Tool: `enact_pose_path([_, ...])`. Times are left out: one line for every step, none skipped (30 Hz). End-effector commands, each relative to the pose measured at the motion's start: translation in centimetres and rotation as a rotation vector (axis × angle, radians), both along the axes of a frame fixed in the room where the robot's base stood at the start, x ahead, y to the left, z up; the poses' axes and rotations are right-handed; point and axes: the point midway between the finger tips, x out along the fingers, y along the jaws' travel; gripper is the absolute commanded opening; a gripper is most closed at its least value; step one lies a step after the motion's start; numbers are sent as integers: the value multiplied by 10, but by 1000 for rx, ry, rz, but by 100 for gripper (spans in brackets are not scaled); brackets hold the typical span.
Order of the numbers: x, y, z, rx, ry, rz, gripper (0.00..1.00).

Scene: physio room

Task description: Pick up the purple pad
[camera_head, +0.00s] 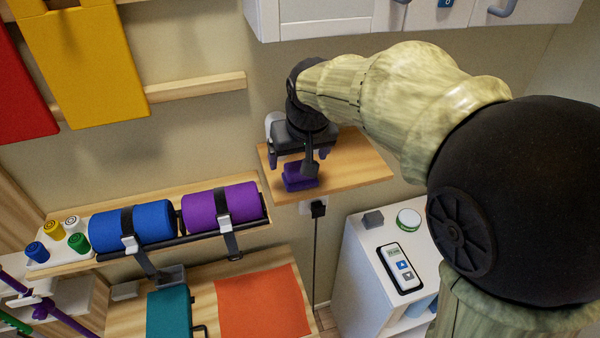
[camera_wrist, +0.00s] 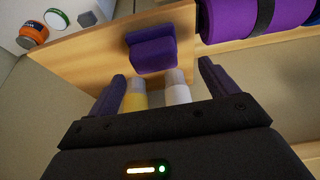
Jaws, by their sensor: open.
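The purple pad (camera_head: 299,183) is a small dark purple block on a wooden wall shelf (camera_head: 352,172). My gripper (camera_head: 298,160) is over the shelf, above and behind the pad, partly covering it in the head view. In the wrist view the pad (camera_wrist: 152,52) lies beyond the fingertips, roughly centred between them and apart from them. My gripper (camera_wrist: 162,71) is open, its two dark purple fingers spread with no pad between them.
Two pale bottle-like things, one yellow and white (camera_wrist: 134,97), one white and grey (camera_wrist: 178,90), show between my fingers in the wrist view. A purple roller (camera_head: 222,205) and blue roller (camera_head: 131,226) lie on the lower left shelf. A white cabinet (camera_head: 355,265) stands lower right.

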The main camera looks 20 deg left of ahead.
Motion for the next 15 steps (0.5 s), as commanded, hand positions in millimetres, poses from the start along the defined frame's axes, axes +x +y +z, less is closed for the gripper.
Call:
enact_pose_path([0,0,0,-1,1,0,85])
enact_pose_path([1,0,-1,-1,1,0,85])
enact_pose_path([2,0,-3,-2,1,1,85])
enact_pose_path([3,0,-5,-3,2,1,85])
enact_pose_path([4,-1,-8,-3,4,0,85])
enact_pose_path([6,-1,-12,-4,3,-2,85])
enact_pose_path([8,-1,-16,-5,4,-2,85])
enact_pose_path([10,-2,-20,-4,5,-3,85])
enact_pose_path([13,-2,-26,-5,4,-2,85])
enact_pose_path([14,-1,-31,-4,5,-3,85])
enact_pose_path([16,0,-35,-4,3,-1,85])
enact_pose_path([17,1,-40,-3,3,-1,85])
enact_pose_path([18,2,-43,-3,4,-1,85])
enact_pose_path([19,2,-45,-3,2,-2,85])
enact_pose_path([20,2,-47,-2,1,0,85])
